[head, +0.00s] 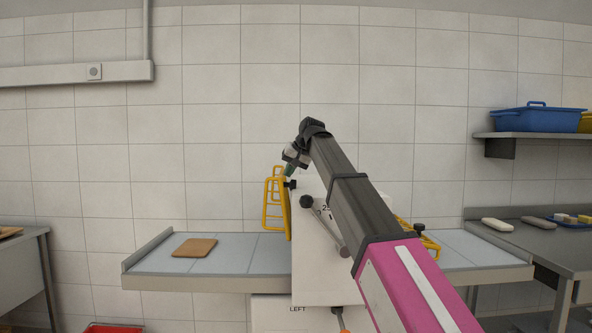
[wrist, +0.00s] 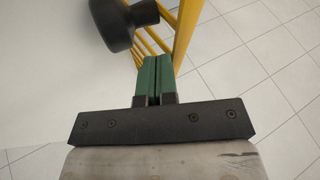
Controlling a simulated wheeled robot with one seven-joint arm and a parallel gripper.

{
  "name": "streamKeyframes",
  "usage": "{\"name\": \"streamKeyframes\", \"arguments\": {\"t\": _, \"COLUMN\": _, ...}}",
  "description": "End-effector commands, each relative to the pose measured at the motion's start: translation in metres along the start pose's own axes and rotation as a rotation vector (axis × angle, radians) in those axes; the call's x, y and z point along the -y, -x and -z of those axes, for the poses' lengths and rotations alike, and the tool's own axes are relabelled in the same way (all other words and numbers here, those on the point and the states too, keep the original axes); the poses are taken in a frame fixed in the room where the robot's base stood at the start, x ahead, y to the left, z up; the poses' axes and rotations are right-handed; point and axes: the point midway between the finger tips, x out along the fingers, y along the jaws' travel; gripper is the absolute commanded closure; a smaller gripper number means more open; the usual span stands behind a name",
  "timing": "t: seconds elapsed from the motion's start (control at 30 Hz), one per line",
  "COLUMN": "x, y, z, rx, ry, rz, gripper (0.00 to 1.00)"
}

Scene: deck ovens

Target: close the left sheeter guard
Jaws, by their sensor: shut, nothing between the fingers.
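The left sheeter guard (head: 274,205) is a yellow barred frame. It stands raised, nearly upright, against the left side of the white sheeter body (head: 318,265). A black knob (head: 291,184) sits near its top. My gripper (head: 288,173) is at the guard's upper end, close to that knob. In the wrist view, the green fingers (wrist: 154,80) are pressed together and empty. The yellow bars of the guard (wrist: 184,32) pass just beyond and beside the fingertips, and a black knob (wrist: 122,22) lies to their upper left. I cannot tell whether the fingers touch the guard.
The left belt table (head: 235,255) holds a brown slab (head: 195,248) and is otherwise clear. The right guard (head: 431,245) lies low, partly behind my arm. A black-knobbed lever (head: 328,226) sticks out of the sheeter front. A counter with loaves (head: 497,224) stands at right.

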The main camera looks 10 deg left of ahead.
Motion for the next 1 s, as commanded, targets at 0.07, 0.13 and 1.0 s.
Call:
{"name": "streamKeyframes", "arguments": {"t": 0.07, "x": 0.001, "y": -0.001, "z": 0.000, "rx": 0.000, "ry": 0.000, "rz": 0.000, "gripper": 1.00}}
{"name": "streamKeyframes", "arguments": {"t": 0.13, "x": 0.002, "y": -0.001, "z": 0.000, "rx": -0.001, "ry": -0.001, "rz": 0.000, "gripper": 1.00}}
{"name": "streamKeyframes", "arguments": {"t": 1.0, "x": 0.049, "y": -0.033, "z": 0.000, "rx": 0.048, "ry": 0.096, "rz": -0.241, "gripper": 1.00}}
